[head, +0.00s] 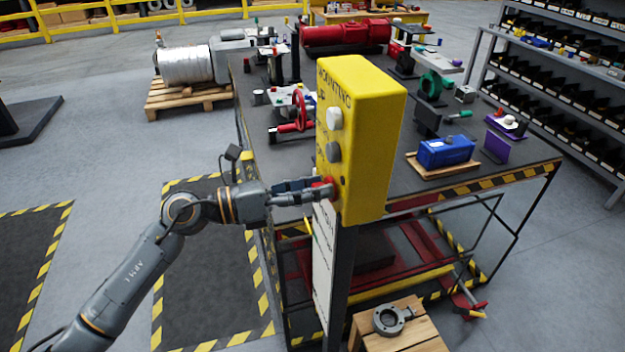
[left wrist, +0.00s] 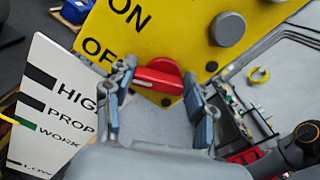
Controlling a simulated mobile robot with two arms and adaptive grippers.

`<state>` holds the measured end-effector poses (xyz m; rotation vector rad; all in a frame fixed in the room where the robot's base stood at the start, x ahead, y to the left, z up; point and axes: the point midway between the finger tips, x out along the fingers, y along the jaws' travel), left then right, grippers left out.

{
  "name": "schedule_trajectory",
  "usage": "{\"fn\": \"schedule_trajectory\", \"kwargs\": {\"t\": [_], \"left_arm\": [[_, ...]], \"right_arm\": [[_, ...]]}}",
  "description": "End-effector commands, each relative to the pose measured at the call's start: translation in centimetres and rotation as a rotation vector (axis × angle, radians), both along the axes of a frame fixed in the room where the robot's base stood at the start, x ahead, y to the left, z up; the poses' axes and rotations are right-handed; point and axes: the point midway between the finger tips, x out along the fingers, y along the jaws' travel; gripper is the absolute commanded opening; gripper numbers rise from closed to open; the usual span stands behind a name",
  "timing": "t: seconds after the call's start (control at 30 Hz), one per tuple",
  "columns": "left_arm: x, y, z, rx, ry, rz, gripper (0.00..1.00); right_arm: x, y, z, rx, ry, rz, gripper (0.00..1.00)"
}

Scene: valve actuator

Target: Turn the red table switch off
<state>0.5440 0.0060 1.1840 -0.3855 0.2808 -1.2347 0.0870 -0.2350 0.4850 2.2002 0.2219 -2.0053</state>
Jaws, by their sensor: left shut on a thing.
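The red table switch (left wrist: 160,76) is a rotary knob low on the face of a yellow control box (head: 362,140). In the left wrist view, printed ON and partly covered OFF labels show on the yellow panel beside it. In the head view only a bit of the red switch (head: 325,182) shows past the fingers. My left gripper (head: 322,190) reaches the box from the left and is shut on the switch, with one finger on each side of it in the left wrist view (left wrist: 160,84). My right gripper is not in view.
Grey round buttons (head: 333,152) sit above the switch. A white label plate (head: 325,255) hangs below the box on its dark post. The workbench (head: 390,205) behind holds a red wheel valve (head: 297,113) and a blue box (head: 446,151). A wooden crate (head: 425,335) stands below right.

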Motion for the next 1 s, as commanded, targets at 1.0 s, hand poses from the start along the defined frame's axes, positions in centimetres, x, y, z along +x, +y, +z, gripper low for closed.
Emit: {"fn": "schedule_trajectory", "kwargs": {"t": [1.0], "left_arm": [[0.1,0.1,-0.2,-0.099,0.299,0.001,0.23]], "right_arm": [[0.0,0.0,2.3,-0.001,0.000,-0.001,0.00]]}}
